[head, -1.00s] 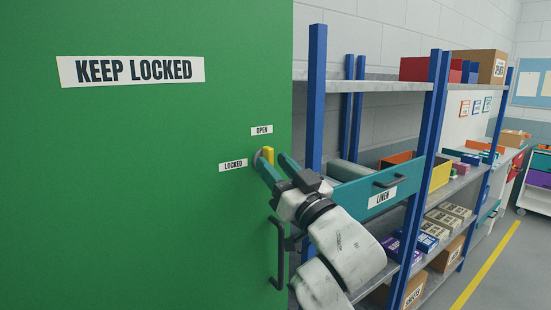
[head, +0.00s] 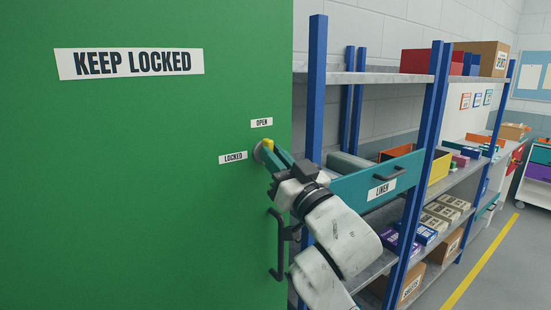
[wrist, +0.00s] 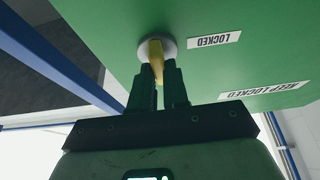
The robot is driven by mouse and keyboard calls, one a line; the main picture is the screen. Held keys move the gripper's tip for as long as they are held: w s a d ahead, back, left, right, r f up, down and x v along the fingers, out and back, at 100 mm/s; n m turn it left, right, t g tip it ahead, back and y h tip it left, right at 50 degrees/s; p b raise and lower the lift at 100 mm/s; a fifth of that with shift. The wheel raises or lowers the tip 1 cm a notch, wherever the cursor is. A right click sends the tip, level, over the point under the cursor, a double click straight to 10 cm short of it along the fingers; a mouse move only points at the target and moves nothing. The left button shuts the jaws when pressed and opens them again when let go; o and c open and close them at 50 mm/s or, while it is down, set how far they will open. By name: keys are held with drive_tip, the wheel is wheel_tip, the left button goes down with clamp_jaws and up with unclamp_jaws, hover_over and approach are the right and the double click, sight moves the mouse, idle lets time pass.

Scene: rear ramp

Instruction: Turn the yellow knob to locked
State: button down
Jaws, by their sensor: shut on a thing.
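The yellow knob (head: 268,143) sits on a round grey plate on the green door (head: 130,180), near its right edge. It stands about upright, toward the OPEN label (head: 262,122) above it. The LOCKED label (head: 233,158) is to its left. My gripper (head: 271,155) has its teal fingers shut on the knob, hiding its lower part in the head view. The wrist view shows the yellow knob (wrist: 156,60) between the two fingertips (wrist: 159,77), in front of its round plate (wrist: 146,44).
A dark door handle (head: 277,245) hangs below the knob, close to my arm. A shelf rack with blue posts (head: 316,100) stands right of the door, with a teal LINEN drawer (head: 360,188) beside my gripper. Free floor lies at the far right.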

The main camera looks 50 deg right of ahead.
drive_tip(key=shift+f+n+b, duration=0.1)
drive_tip(key=shift+n+b, duration=0.2)
drive_tip(key=shift+b, duration=0.15)
drive_tip(key=shift+n+g+y+b, duration=0.6)
drive_tip(key=shift+n+y+b, duration=0.75)
drive_tip(key=shift+n+b, duration=1.7)
drive_tip(key=shift+n+g+y+b, duration=0.6)
drive_tip(key=shift+n+y+b, duration=0.95)
drive_tip(key=shift+n, duration=2.6)
drive_tip(key=shift+n+g+y+b, duration=0.6)
drive_tip(key=shift+n+y+b, duration=0.5)
drive_tip(key=shift+n+b, duration=2.05)
drive_tip(key=shift+n+p, duration=0.4)
drive_tip(key=shift+n, duration=0.25)
drive_tip(key=c, duration=1.1)
unclamp_jaws()
drive_tip(key=shift+s, duration=0.1)
